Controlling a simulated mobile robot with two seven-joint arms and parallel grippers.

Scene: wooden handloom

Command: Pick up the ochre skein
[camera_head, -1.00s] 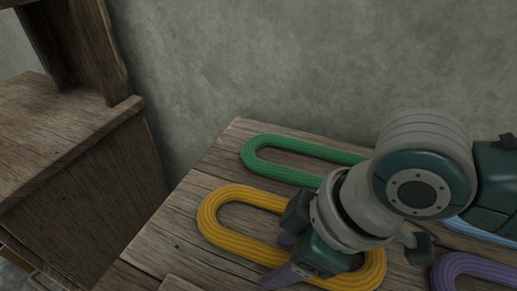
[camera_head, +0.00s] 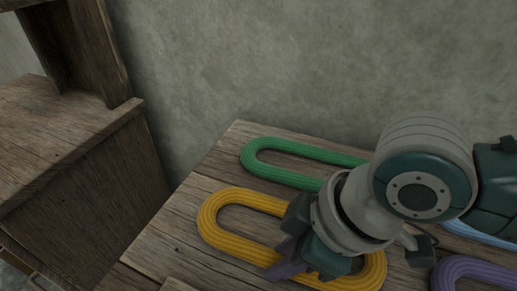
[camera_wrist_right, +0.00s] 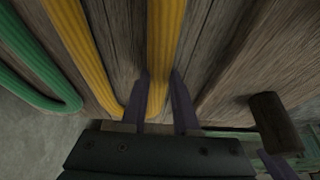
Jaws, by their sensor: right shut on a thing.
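The skein still looks flat on the table. My right wrist hides part of the skein's right half.
A green skein (camera_head: 262,157) lies behind the ochre one, and purple (camera_head: 462,268) and light blue (camera_head: 480,234) skeins lie to the right. A grey wall (camera_head: 250,60) stands behind the table (camera_head: 160,238). A wooden cabinet (camera_head: 75,165) is at the left.

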